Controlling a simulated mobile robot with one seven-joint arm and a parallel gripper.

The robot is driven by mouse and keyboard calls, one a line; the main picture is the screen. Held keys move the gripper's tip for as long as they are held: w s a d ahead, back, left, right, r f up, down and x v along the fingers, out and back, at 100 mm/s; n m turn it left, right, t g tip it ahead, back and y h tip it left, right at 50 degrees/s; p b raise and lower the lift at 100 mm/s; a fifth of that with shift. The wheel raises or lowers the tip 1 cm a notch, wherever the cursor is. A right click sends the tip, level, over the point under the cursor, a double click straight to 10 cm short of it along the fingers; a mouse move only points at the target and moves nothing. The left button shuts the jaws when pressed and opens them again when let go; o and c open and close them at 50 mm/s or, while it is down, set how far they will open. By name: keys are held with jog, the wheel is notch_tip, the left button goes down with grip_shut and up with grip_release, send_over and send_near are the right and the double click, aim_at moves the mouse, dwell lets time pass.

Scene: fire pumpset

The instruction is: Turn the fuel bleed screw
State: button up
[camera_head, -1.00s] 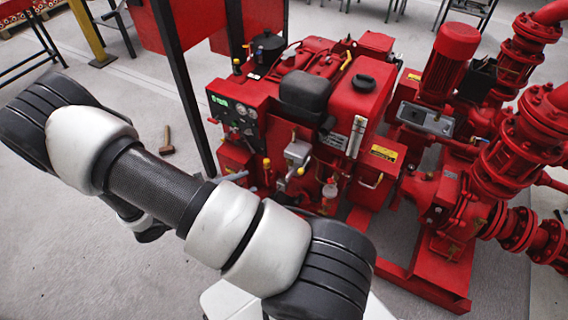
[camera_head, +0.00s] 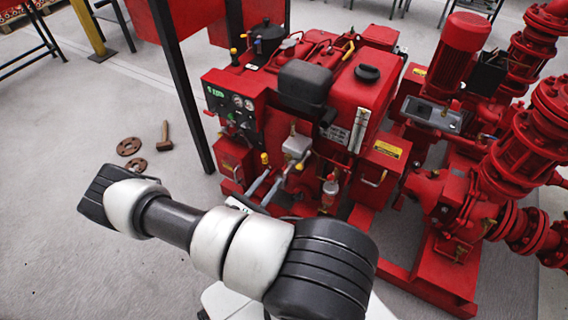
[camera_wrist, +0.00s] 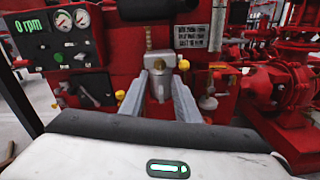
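The red pump engine (camera_head: 300,110) carries a grey block-shaped housing (camera_head: 297,147) on its near side, with yellow knobs close by. In the wrist view the grey housing (camera_wrist: 159,75) lies between my fingers, beyond them. A yellow knob (camera_wrist: 184,64) shows at its right and another yellow knob (camera_wrist: 120,95) at the lower left. I cannot tell which small part is the fuel bleed screw. My gripper (camera_wrist: 160,76) is open, its two silver fingers apart and apparently empty. In the head view my gripper (camera_head: 277,176) points at the engine just below the housing.
A control panel (camera_wrist: 62,35) with gauges and a green "0 rpm" display is at the left. Red pump pipework (camera_head: 500,200) stands at the right. A hammer (camera_head: 165,136) and round brown flanges (camera_head: 129,146) lie on the floor. Open floor is at the left.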

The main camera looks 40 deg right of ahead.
aim_at(287, 158)
jog(key=b+x, duration=0.1)
jog(key=x, duration=0.8)
grip_shut()
